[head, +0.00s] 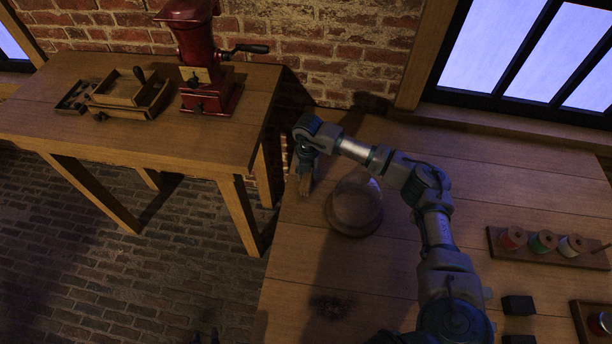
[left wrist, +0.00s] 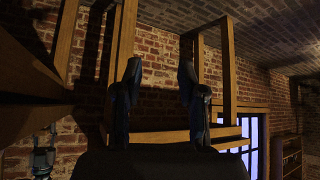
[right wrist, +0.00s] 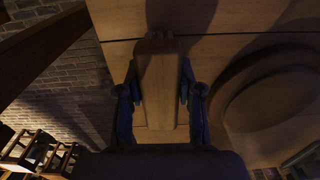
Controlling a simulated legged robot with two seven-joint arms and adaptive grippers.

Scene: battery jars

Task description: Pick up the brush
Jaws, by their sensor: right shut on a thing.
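The brush (head: 305,187) is at the left edge of the right-hand table, beside the glass jar. My right gripper (head: 305,172) points down over it. In the right wrist view the wooden brush (right wrist: 160,90) lies between the two fingers of my right gripper (right wrist: 158,88), which are closed on its sides. I cannot tell whether the brush still touches the table. My left gripper (left wrist: 157,95) is open and empty in the left wrist view, away from the brush.
A glass jar (head: 355,205) with a round wooden base stands just right of the brush. A rack of coloured spools (head: 540,245) and dark blocks (head: 518,305) lie further right. A dark patch (head: 330,305) marks the tabletop. A red grinder (head: 205,60) stands on the left table.

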